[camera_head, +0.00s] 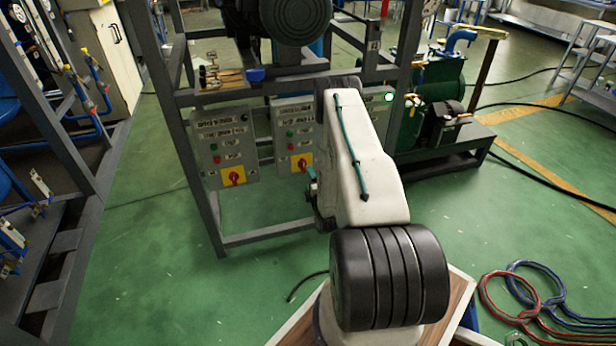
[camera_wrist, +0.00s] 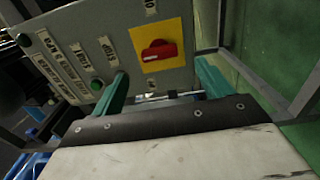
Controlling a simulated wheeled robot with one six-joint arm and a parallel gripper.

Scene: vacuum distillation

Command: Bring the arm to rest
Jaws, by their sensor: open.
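My arm (camera_head: 365,165) reaches forward from the wooden-topped base toward grey control panels on a metal frame. My gripper is mostly hidden behind the arm in the head view. In the wrist view my gripper (camera_wrist: 163,88) is open, with its two green fingers apart and nothing visible held between them. A red rotary switch (camera_wrist: 158,50) on a yellow plate lies beyond the fingers, between them in the picture. I cannot tell how far the fingertips are from the panel. A panel (camera_head: 294,140) with a red switch (camera_head: 301,164) stands just left of the arm in the head view.
Another control panel (camera_head: 222,150) with a red switch hangs to the left. A green pump unit (camera_head: 430,105) stands on a dark bench to the right. Red and blue hose loops (camera_head: 525,295) lie on the floor at lower right.

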